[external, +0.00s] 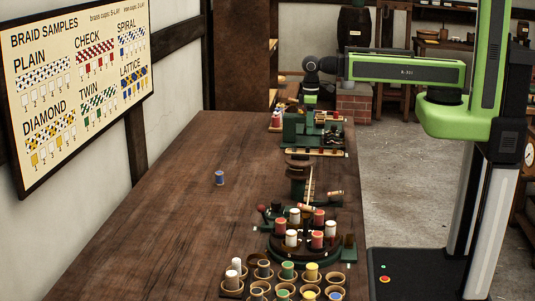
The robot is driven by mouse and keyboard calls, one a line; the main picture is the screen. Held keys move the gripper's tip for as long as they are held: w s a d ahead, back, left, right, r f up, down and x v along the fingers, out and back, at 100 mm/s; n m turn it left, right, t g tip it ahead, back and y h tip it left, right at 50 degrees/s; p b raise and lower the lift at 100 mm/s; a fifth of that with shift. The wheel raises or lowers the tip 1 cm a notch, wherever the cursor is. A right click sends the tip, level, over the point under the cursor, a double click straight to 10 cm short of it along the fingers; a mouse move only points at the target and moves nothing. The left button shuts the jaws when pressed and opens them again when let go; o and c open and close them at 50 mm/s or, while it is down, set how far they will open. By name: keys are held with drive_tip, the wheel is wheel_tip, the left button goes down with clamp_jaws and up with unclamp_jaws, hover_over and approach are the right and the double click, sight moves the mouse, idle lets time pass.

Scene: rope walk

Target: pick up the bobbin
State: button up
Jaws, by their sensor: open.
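A small blue bobbin with pale tan ends (219,178) stands upright and alone on the bare left part of the wooden bench (165,200). My gripper (311,103) hangs at the end of my green arm, over the far right part of the bench. It is open, small in the picture and partly lost against the green machine (300,128) below it. It is well beyond the blue bobbin and to its right, apart from it.
A round braiding carousel (305,252) with several red and white bobbins stands at the near right. Several round cups (231,287) with coloured bobbins fill the front edge. A dark post (298,180) stands behind the carousel. The bench around the blue bobbin is clear.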

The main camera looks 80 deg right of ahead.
drive_tip(key=n, duration=0.2)
wheel_tip(320, 180, up, 3)
drive_tip(key=n+t+y+p, duration=0.15)
drive_tip(key=n+y, duration=0.25)
drive_tip(key=n, duration=0.6)
hover_over(220, 172)
drive_tip(key=s+d, duration=0.2)
drive_tip(key=d, duration=0.3)
drive_tip(key=shift+t, duration=0.45)
drive_tip(key=b+x, duration=1.1)
drive_tip(key=shift+s+f, duration=0.15)
drive_tip(key=shift+f, duration=0.25)
drive_tip(key=shift+a+f, duration=0.15)
drive_tip(key=shift+a, duration=0.05)
drive_tip(key=b+x, duration=0.2)
drive_tip(key=s+b+x, duration=0.1)
drive_tip(key=b+x, duration=0.2)
drive_tip(key=shift+w+f, duration=0.15)
drive_tip(key=shift+f, duration=0.05)
drive_tip(key=shift+d+r, duration=0.1)
drive_tip(key=shift+r, duration=0.1)
clamp_jaws()
